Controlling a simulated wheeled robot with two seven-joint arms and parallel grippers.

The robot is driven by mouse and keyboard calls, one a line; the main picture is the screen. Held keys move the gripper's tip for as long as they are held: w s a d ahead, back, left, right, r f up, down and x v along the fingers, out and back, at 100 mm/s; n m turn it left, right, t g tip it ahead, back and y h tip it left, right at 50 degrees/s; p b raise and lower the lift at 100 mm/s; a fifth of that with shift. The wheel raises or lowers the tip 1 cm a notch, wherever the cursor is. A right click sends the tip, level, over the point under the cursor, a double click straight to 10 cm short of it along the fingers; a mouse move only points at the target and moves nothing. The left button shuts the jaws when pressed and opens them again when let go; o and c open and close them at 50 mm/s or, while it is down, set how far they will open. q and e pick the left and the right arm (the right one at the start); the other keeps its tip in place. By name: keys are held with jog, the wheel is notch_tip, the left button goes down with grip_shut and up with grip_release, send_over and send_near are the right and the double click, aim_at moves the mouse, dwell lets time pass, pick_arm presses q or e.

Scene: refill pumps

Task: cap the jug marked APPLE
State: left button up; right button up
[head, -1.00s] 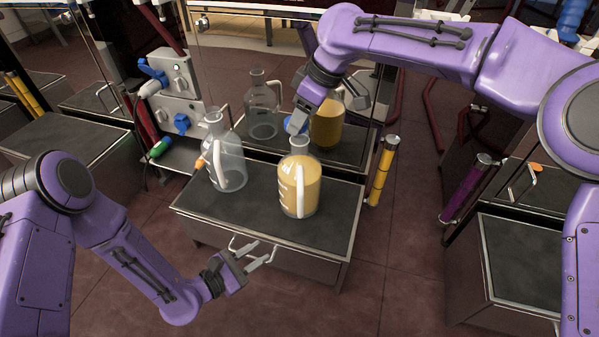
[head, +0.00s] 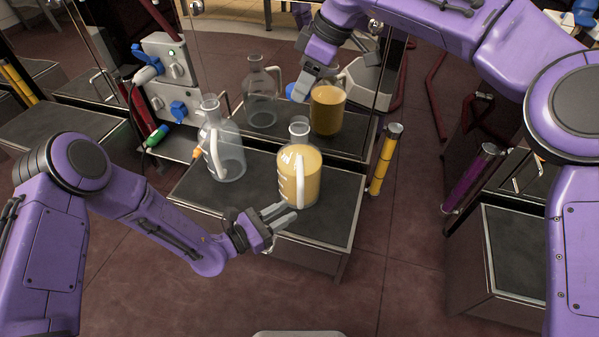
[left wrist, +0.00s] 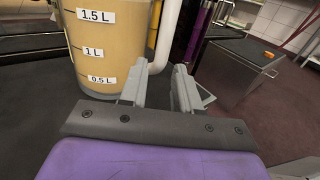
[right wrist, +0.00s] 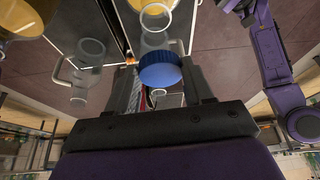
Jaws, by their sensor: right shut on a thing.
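A jug of yellow liquid (head: 312,180) stands upright and open on a dark-topped cabinet. Its white handle faces front; no name on it is readable. In the left wrist view the filled jug (left wrist: 108,50) shows volume marks at the left. My right gripper (right wrist: 160,85) is shut on a blue cap (right wrist: 160,72), held above and behind the filled jug's mouth, apart from it; the cap also shows in the head view (head: 297,92). My left gripper (head: 285,215) is open and empty, low in front of the filled jug; its fingers (left wrist: 160,90) are spread.
An empty clear jug (head: 228,158) stands left of the filled one on the cabinet top (head: 250,215). Behind, a clear jug (head: 262,100) and a yellow one (head: 328,110) look like reflections in a panel. A yellow cylinder (head: 385,160) stands at the right edge.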

aim_at(300, 204)
pick_arm(q)
jog(key=x, duration=0.5)
jog(key=shift+w+d, duration=0.15)
jog(key=shift+d, duration=0.1)
grip_shut()
